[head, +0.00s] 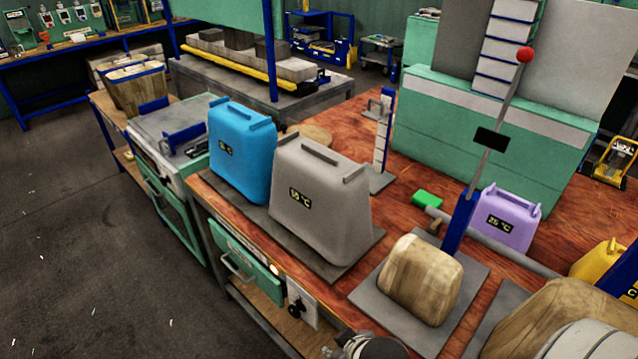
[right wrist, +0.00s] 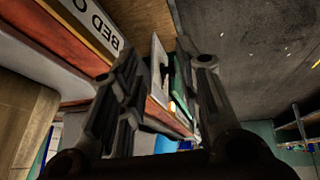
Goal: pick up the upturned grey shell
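The upturned grey shell (head: 318,210) stands on a dark flat plate on the red-brown wooden bench in the head view. It has tapered sides, raised bars on top and a black label with yellow °C writing. No gripper touches it. My right gripper shows in the right wrist view (right wrist: 163,65), its two dark fingers apart with nothing held between them. A dark piece of what looks like my right arm or gripper shows at the bottom edge of the head view, nearer than the shell. My left gripper is not in view.
A blue shell (head: 240,150) stands close to the grey one's left. A wooden block (head: 420,278) on a plate stands to its right, beside a blue lever post (head: 460,222). A purple shell (head: 503,218) and a green block (head: 426,200) lie farther back. Bare bench shows between the plates.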

